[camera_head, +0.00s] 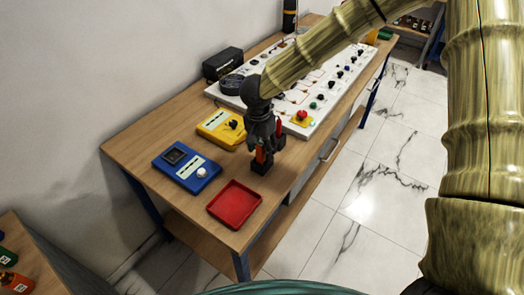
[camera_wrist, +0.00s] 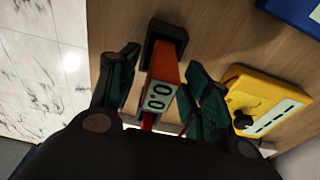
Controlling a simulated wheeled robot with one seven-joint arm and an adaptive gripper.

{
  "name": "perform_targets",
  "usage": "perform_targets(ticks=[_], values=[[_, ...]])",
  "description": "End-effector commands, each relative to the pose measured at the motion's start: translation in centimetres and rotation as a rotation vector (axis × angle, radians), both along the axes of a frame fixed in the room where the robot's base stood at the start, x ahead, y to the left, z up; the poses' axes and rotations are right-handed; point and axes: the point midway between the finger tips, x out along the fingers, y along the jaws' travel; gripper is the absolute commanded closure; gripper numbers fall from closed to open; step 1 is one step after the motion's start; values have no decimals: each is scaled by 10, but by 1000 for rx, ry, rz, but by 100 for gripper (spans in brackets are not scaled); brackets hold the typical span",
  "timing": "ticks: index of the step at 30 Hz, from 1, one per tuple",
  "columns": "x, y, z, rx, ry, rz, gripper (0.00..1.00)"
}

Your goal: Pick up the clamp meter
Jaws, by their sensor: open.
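The clamp meter (camera_wrist: 163,75) is orange-red with a pale display reading 0.0 and a black end in the wrist view. In the head view its orange body (camera_head: 260,155) shows partly behind my gripper (camera_head: 264,150), near the front edge of the wooden table. My gripper is open, and in the wrist view its two fingers (camera_wrist: 160,82) are on either side of the meter, with narrow gaps visible. Part of the meter is hidden by the gripper's dark body.
A red tray (camera_head: 235,204) lies in front, a blue meter (camera_head: 187,169) and a yellow meter (camera_head: 221,129) to the left. A white panel (camera_head: 323,108) with knobs and a red button stands close behind. Bare tabletop (camera_head: 135,149) shows at the left.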

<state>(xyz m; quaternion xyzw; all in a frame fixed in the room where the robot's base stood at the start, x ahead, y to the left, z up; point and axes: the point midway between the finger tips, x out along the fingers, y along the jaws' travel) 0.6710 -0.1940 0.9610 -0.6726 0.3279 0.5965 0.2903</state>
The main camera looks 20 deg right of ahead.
Motion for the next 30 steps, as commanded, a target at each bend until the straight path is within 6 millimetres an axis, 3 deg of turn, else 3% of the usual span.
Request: perform_targets(ticks=[6, 14, 22, 30], values=[[1, -3, -18, -1, 0, -1, 52], [1, -2, -21, 0, 0, -1, 52], [1, -3, -20, 0, 0, -1, 99], [1, -2, -20, 1, -1, -1, 100]])
